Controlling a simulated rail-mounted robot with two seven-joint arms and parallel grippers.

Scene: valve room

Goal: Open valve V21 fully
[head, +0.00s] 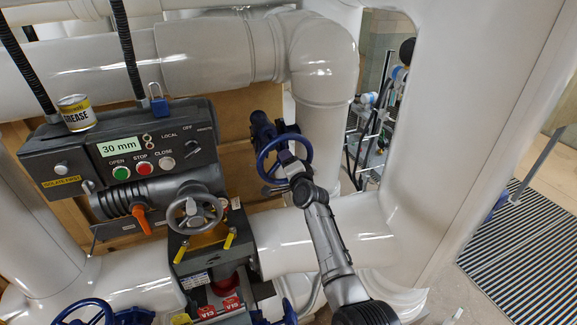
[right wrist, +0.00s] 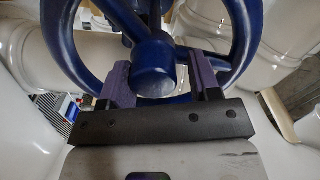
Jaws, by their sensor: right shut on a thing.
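A blue spoked handwheel (head: 262,158) stands in front of the pipes, right of the grey actuator. My right gripper (head: 291,168) reaches it from below. In the right wrist view the wheel's blue hub (right wrist: 154,68) lies between the two purple-padded fingers of my right gripper (right wrist: 162,80). The gripper is shut on the wheel near its hub and spokes; the exact contact is partly hidden. No label reading V21 is legible on this wheel. My left gripper is not in view.
A grey actuator box (head: 130,150) with a 30 mm display, a GREASE can (head: 76,113) and a blue padlock (head: 158,98) stands left. Its grey handwheel (head: 179,228) is above red tags (head: 232,303). Another blue wheel (head: 68,312) is lower left. White pipes (head: 325,62) crowd around.

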